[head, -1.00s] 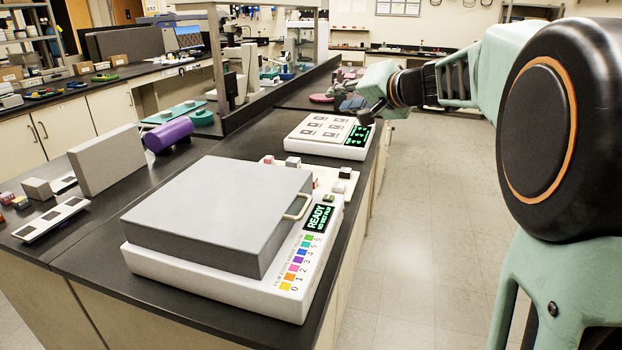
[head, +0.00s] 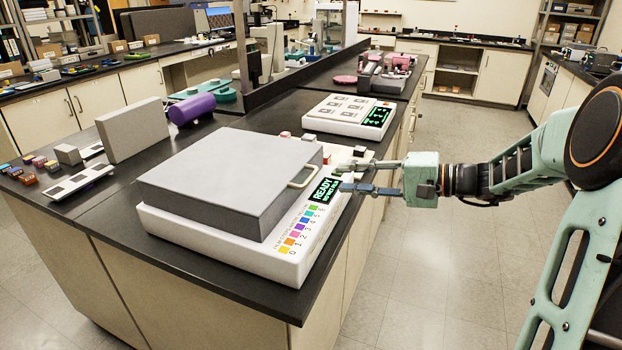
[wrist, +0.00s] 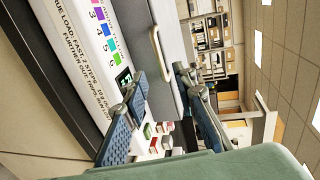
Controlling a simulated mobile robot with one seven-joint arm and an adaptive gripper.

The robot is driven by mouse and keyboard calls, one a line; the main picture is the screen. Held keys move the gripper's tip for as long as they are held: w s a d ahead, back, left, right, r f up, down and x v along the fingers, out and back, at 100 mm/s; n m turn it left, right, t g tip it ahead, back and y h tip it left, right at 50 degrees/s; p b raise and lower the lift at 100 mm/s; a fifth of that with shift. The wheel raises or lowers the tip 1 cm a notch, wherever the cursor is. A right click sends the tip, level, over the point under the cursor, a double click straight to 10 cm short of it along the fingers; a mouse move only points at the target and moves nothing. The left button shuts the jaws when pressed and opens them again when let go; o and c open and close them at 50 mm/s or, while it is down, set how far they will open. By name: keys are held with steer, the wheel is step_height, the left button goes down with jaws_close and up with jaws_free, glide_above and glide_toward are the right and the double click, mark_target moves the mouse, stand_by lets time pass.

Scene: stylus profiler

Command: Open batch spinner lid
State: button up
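The batch spinner appears to be the white box (head: 214,240) with a large flat grey lid (head: 220,180), which is shut. A pale loop handle (head: 304,174) sits on the lid's right edge; it also shows in the wrist view (wrist: 158,54). A green READY display (head: 325,190) and coloured numbered squares line the box's right side. My gripper (head: 342,177) is open and empty, right of the handle and pointing left towards it. In the wrist view its two fingers (wrist: 160,76) stand apart, with the handle ahead between them, not touched as far as I can see.
Beyond the box is a second white device (head: 345,114) with a green display. The floor (head: 430,260) on the right is clear.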

mark_target(313, 177)
steer(key=x, duration=0.9)
steer(key=shift+w+a, duration=0.1)
steer(key=shift+a, duration=0.25)
jaws_close()
